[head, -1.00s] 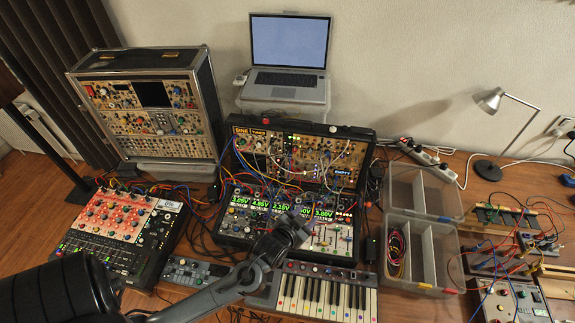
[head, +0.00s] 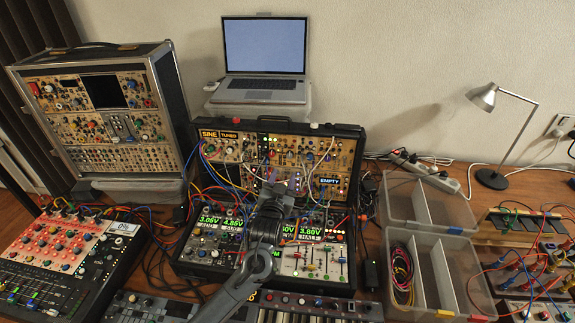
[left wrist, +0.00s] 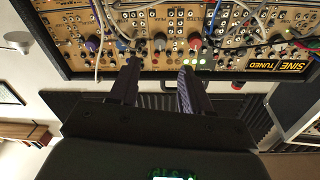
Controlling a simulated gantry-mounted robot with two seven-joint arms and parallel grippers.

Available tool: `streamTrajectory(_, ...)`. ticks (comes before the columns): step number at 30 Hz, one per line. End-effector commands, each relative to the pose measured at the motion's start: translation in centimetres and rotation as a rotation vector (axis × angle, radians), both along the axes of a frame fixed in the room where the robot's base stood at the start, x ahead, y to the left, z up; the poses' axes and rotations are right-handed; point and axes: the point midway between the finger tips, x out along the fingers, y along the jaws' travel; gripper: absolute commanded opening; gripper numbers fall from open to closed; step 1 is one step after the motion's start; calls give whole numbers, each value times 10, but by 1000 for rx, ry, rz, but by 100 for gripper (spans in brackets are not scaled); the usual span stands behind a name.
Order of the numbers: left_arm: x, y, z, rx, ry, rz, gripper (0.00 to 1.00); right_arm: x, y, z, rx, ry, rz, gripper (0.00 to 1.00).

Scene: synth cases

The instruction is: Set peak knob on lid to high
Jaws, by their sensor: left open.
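The lid (head: 228,150) of the black synth case stands open, its tan panel full of small knobs and jacks. My left gripper (head: 287,186) is in front of the lid's lower middle. Its fingers (left wrist: 160,65) are apart and empty, near the grey and red knobs. My right gripper is not in view.
Patch cables (head: 325,150) hang across the lid. The lower case (head: 205,260) has lit voltage displays and sliders. A larger synth case (head: 95,115) stands left, a laptop (head: 265,50) behind, clear bins (head: 425,200) right. A keyboard (head: 320,306) lies in front.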

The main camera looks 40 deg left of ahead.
Motion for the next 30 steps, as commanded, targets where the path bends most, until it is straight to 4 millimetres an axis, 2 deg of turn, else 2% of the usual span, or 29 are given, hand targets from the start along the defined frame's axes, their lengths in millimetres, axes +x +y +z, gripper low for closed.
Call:
streamTrajectory(15, 69, 37, 0, 1, 1, 1, 48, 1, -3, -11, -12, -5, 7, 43)
streamTrajectory(21, 81, 43, 0, 0, 0, 0, 48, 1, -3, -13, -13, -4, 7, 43)
streamTrajectory(30, 84, 44, 0, 0, 0, 0, 48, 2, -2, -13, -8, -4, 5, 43)
